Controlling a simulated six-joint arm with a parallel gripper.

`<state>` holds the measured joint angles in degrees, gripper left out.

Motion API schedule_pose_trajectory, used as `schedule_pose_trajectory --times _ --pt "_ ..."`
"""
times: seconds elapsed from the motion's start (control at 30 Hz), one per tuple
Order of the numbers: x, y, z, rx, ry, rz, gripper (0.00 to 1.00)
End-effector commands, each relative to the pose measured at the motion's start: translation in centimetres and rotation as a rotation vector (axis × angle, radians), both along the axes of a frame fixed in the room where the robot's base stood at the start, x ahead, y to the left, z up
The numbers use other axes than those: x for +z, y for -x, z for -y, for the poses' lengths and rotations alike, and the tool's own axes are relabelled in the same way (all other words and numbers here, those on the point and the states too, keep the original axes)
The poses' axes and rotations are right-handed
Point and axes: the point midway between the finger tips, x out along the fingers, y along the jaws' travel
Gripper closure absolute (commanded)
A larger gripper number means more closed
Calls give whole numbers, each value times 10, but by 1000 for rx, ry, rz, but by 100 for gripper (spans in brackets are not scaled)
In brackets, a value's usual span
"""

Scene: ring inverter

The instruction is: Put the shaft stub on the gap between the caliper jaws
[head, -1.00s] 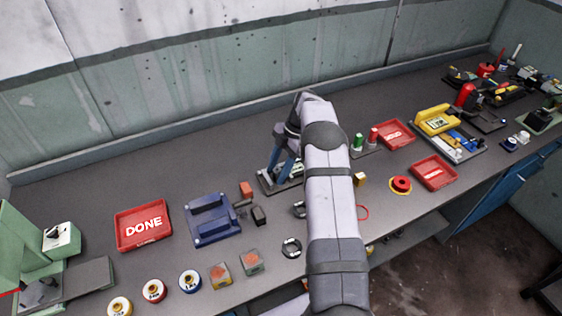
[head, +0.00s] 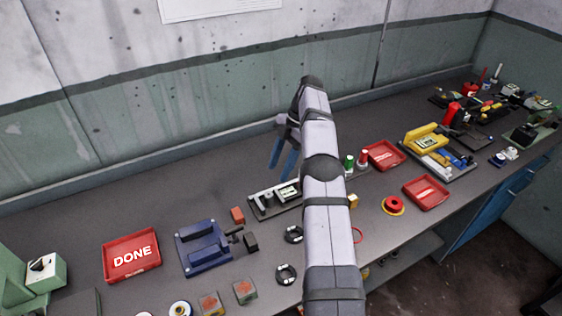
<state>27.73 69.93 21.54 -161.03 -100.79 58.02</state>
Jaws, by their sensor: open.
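My gripper (head: 282,163) has two blue fingers, spread apart with nothing visible between them. It hangs above and behind the caliper (head: 258,211), a dark-based device with a small pale display near the middle of the bench. A small grey upright cylinder (head: 267,199), which looks like the shaft stub, stands at the caliper's left part. The fingers are apart from it. I cannot tell at this size whether it sits exactly in the gap between the jaws. My arm hides the caliper's right end.
Dark rings (head: 286,274) lie in front. Green (head: 349,166) and red cylinders and red trays (head: 426,193) stand to the right. The bench behind the caliper is clear.

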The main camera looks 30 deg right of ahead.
Motion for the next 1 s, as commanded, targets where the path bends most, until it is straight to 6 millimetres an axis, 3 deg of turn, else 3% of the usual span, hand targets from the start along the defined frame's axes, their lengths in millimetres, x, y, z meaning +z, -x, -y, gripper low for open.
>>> schedule_pose_trajectory --times 0.47,0.63,0.77,0.83,1.0 --pt "7 1 3 0 -1 -1 58" --pt "12 -8 -5 6 -18 33 58" --pt "26 -34 -32 21 -86 143 58" --pt "42 -56 -55 23 -144 241 58" --pt "105 -119 -122 -54 -314 541 58"
